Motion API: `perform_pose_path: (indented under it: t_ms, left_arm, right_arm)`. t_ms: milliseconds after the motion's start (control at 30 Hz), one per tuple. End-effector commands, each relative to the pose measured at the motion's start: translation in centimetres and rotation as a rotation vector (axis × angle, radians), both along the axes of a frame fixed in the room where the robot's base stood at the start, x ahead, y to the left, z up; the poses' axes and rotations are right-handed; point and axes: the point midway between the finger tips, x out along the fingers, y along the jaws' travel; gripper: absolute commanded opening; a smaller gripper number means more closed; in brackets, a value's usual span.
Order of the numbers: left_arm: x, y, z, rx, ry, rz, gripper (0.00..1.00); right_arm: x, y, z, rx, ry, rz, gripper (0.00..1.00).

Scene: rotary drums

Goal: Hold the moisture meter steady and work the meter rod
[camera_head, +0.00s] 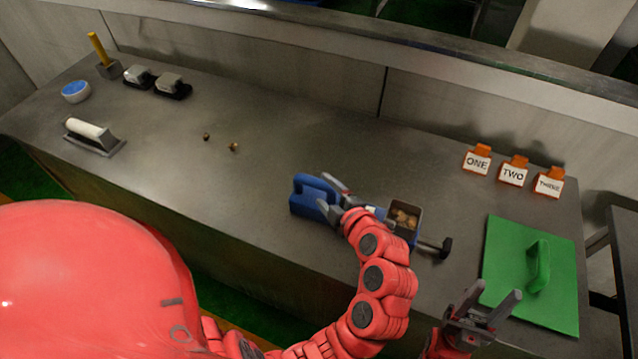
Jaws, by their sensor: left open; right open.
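The moisture meter has a blue body (306,196) with a handle-like top and, to its right, a grey open box (419,220) holding brown pieces. The meter rod (440,248), with a black T-shaped end, sticks out at the meter's right side. My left gripper (327,193) is open at the right side of the blue body, its fingers pointing left. I cannot tell whether they touch it. My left wrist hides the meter's middle. My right gripper (499,289) is open and empty, right of and nearer than the rod end, in front of the green board.
A green board (505,255) with a handle (539,266) lies at the right. Number signs ONE (477,160), TWO (513,172) and THREE (549,183) stand behind it. A white roller (90,133), blue-filled bowl (75,92) and other tools sit far left. The bench's middle is mostly clear.

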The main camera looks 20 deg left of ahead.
Motion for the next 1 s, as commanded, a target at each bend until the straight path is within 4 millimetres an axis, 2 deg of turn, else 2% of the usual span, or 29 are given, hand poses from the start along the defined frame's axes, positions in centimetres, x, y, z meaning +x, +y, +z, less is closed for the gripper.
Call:
perform_pose_path:
  t_ms: [100,300,700,767,1000]
  left_arm:
    - [1.3,1.7,-1.0,0.000,0.004,0.006,0.67]
    - [2.8,3.4,-1.8,0.001,0.001,0.001,0.67]
    - [3.4,4.0,-2.2,0.000,0.000,-0.002,0.67]
    - [3.4,3.9,-2.2,0.000,0.000,-0.002,0.60]
    - [3.4,3.9,-2.2,0.001,0.001,-0.003,0.16]
  right_arm:
    - [0.0,0.0,0.0,0.000,0.000,0.000,0.50]
    - [0.0,0.0,0.0,0.000,0.000,0.000,0.50]
    - [0.0,0.0,0.0,0.000,0.000,0.000,0.50]
    - [0.0,0.0,0.0,0.000,0.000,0.000,0.50]
    - [0.0,0.0,0.0,0.000,0.000,0.000,0.50]
